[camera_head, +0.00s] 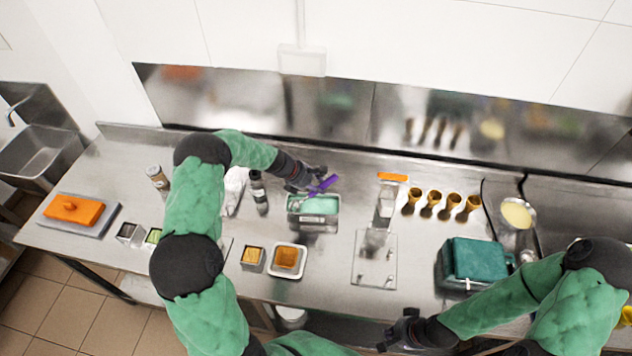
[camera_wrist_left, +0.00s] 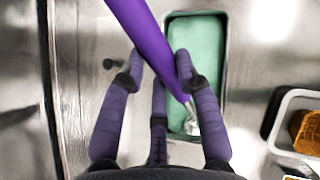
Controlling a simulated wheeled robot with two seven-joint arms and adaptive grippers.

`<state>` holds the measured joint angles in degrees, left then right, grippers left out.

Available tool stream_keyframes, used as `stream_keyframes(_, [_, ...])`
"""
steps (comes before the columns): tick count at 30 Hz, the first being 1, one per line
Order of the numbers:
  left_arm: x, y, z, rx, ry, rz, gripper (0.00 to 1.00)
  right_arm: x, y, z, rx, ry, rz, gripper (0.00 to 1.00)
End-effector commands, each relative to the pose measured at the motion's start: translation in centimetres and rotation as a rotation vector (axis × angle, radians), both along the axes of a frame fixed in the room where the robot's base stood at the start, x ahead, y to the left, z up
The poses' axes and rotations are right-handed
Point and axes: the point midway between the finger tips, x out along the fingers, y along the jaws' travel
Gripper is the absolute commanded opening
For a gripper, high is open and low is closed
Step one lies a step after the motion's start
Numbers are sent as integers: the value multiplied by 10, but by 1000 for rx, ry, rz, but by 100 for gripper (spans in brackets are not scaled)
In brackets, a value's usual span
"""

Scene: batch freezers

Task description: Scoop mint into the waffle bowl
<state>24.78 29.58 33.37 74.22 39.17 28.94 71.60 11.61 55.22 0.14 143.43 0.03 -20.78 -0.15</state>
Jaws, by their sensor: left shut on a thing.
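My left gripper (camera_head: 312,184) is shut on a purple-handled scoop (camera_head: 326,184), above the back edge of the mint tub (camera_head: 318,222). In the left wrist view the purple handle (camera_wrist_left: 142,32) slants between my fingers (camera_wrist_left: 165,85). The metal scoop head (camera_wrist_left: 192,124) is over or in the pale green mint (camera_wrist_left: 197,50); I cannot tell whether it touches. The waffle bowl (camera_head: 286,257), orange-brown, sits in a square white dish in front of the tub. It shows partly at the right of the left wrist view (camera_wrist_left: 306,130). My right gripper (camera_head: 396,332) is empty and appears open near the front edge.
Waffle cones (camera_head: 432,200) stand in a row at the right. A clear stand (camera_head: 375,262) and a teal lidded box (camera_head: 478,261) are right of the tub. Bottles (camera_head: 258,190) stand left of it. A small square container (camera_head: 252,257) is beside the white dish.

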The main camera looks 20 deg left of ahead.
Motion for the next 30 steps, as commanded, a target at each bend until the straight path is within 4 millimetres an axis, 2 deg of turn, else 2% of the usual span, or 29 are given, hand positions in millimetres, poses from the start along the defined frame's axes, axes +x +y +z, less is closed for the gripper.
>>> stream_keyframes(30, [7, -8, -7, 85, 82, 0, 0, 0, 0, 64, 0, 0, 0, 0])
